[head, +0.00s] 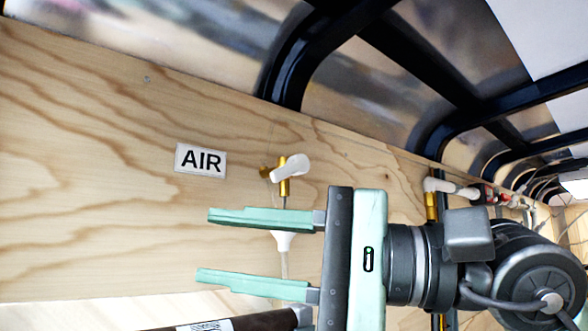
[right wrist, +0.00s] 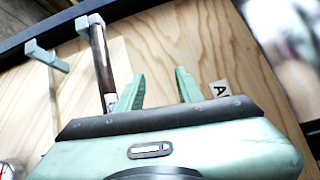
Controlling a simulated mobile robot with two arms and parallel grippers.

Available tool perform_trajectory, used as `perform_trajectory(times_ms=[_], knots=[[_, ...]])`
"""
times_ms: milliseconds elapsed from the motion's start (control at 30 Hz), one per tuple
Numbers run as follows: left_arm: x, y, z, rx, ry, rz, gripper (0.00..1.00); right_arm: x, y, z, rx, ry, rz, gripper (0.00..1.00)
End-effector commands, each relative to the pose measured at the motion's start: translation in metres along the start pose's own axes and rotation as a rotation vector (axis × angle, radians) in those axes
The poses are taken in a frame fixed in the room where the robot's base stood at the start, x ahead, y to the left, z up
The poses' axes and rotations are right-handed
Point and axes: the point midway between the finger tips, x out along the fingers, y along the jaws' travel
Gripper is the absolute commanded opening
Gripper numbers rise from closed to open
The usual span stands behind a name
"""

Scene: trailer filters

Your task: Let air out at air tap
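The air tap (head: 285,178) is a brass fitting with a white handle on the plywood wall, right of a white "AIR" label (head: 201,161). The handle slants up to the right. A white funnel-shaped piece and a pale tube hang below the tap, partly behind my upper finger. My right gripper (head: 205,246) is open and empty, pointing left, below the tap and label. In the right wrist view its two fingers (right wrist: 160,78) stand apart with bare plywood between them. The label (right wrist: 219,89) is partly cut off there. The tap is hidden in that view. My left gripper is not seen.
A dark cylinder (head: 235,321) with a label lies low in the head view. It also shows in the right wrist view (right wrist: 101,58), near a pale bracket (right wrist: 45,56). White and brass piping (head: 447,187) is at right. Black frame ribs (head: 290,75) curve above the wall.

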Motion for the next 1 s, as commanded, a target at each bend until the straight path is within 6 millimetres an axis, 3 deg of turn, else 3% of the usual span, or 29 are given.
perform_trajectory(times_ms=[100,200,333,467,1000], knots=[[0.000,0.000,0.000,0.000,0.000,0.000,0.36,-0.019,-0.033,-0.012,-0.304,0.250,0.092,0.36],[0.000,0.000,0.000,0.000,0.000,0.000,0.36,-0.043,-0.062,-0.021,-0.480,0.441,0.149,0.36],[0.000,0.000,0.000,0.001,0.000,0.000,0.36,-0.072,-0.090,-0.024,-0.608,0.615,0.192,0.36],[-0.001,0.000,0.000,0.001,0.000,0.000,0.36,-0.086,-0.102,-0.026,-0.652,0.692,0.212,0.36],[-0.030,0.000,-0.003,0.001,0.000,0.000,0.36,-0.033,-0.106,-0.071,-0.652,0.695,0.214,0.36]])
